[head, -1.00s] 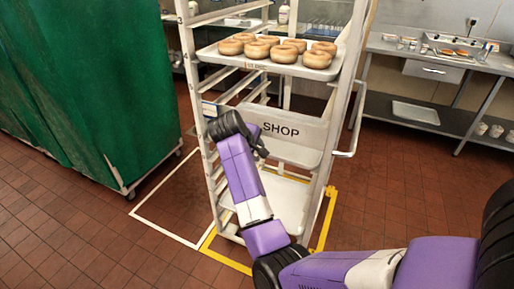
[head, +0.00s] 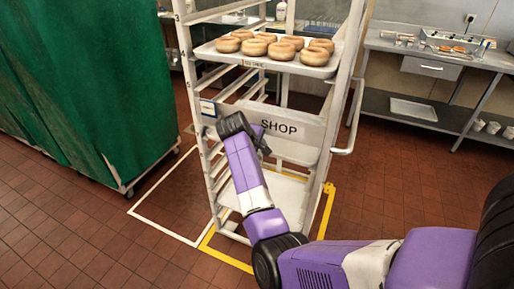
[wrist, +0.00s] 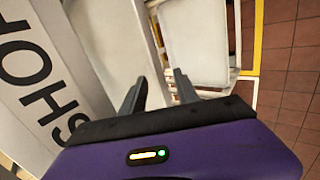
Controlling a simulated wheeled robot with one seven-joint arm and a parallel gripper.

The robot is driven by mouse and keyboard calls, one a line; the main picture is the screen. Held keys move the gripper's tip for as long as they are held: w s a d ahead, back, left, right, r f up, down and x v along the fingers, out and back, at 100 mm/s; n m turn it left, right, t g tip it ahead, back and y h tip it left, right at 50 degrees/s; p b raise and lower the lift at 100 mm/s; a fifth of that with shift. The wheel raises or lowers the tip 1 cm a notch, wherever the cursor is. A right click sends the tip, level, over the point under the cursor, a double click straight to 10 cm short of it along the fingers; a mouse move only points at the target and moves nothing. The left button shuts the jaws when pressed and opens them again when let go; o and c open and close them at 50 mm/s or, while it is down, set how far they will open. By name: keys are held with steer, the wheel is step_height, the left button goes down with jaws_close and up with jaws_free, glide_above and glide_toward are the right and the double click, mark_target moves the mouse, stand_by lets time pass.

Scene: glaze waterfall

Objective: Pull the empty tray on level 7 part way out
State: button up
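A white tray (head: 296,152) sits in the rack just below the SHOP panel and looks empty. It also shows in the wrist view (wrist: 98,38), with its rim running down toward my fingers. My gripper (head: 264,146) is at the front of the rack, by this tray and the panel. In the wrist view my gripper (wrist: 159,88) has its two fingers apart, with the tray's rim lying toward the gap; I cannot tell whether they touch it. A lower white tray (wrist: 197,42) shows beyond the fingers.
The rack (head: 328,165) holds a tray of doughnuts (head: 318,70) higher up. The SHOP panel (head: 300,128) hangs across its front, close to my gripper. A green covered cart (head: 85,90) stands left and a steel bench (head: 440,55) right. The floor in front is clear.

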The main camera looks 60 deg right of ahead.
steer(key=shift+x, duration=1)
jaws_close()
stand_by(0.8)
